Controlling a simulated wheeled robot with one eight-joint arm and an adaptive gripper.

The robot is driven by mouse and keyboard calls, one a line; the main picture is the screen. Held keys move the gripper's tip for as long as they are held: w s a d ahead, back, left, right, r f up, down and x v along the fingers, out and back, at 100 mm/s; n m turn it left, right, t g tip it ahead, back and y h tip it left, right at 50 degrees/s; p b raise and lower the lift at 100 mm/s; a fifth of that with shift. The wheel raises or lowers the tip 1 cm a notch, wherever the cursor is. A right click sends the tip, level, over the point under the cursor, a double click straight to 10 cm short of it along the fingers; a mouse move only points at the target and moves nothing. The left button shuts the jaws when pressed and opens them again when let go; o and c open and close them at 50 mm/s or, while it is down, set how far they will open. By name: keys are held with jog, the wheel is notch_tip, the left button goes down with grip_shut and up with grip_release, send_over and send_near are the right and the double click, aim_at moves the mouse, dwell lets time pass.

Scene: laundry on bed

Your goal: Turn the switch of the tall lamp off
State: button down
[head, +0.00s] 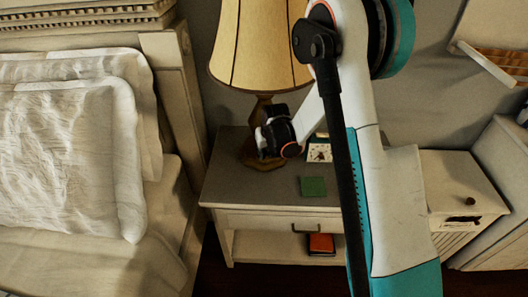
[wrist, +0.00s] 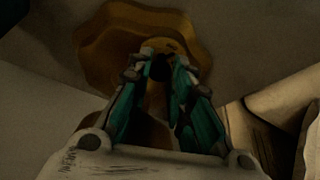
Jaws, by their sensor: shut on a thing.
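The tall lamp has a cream shade (head: 240,45) with dark ribs and a brown, turned stem and base standing on the nightstand. The shade looks warm in tone, but I cannot tell for sure whether it is lit. My gripper (head: 262,140) is at the lamp's lower stem, just above the base. In the wrist view the gold-brown, scalloped lamp base (wrist: 105,35) lies beyond the fingertips. My gripper (wrist: 163,62) is shut there on a small dark part of the lamp between the teal fingers. I cannot make out the switch separately; the fingers cover that spot.
The nightstand (head: 265,190) holds a green square (head: 313,186) and a small white-faced clock (head: 320,153). A red-orange item (head: 321,243) lies on its lower shelf. The bed with a white pillow (head: 65,160) is at left. A cabinet (head: 455,190) stands at right.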

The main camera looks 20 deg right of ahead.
jog(key=shift+w+d+n+y, duration=0.15)
jog(key=shift+n+y, duration=0.45)
jog(key=shift+n, duration=1)
jog(key=c, duration=1.7)
grip_release()
jog(key=s+d+r, duration=0.2)
jog(key=s, duration=0.4)
jog(key=s+d+r, duration=0.2)
jog(key=s, duration=0.5)
jog(key=shift+d+r, duration=0.3)
jog(key=shift+d, duration=0.1)
jog(key=shift+s+r, duration=0.1)
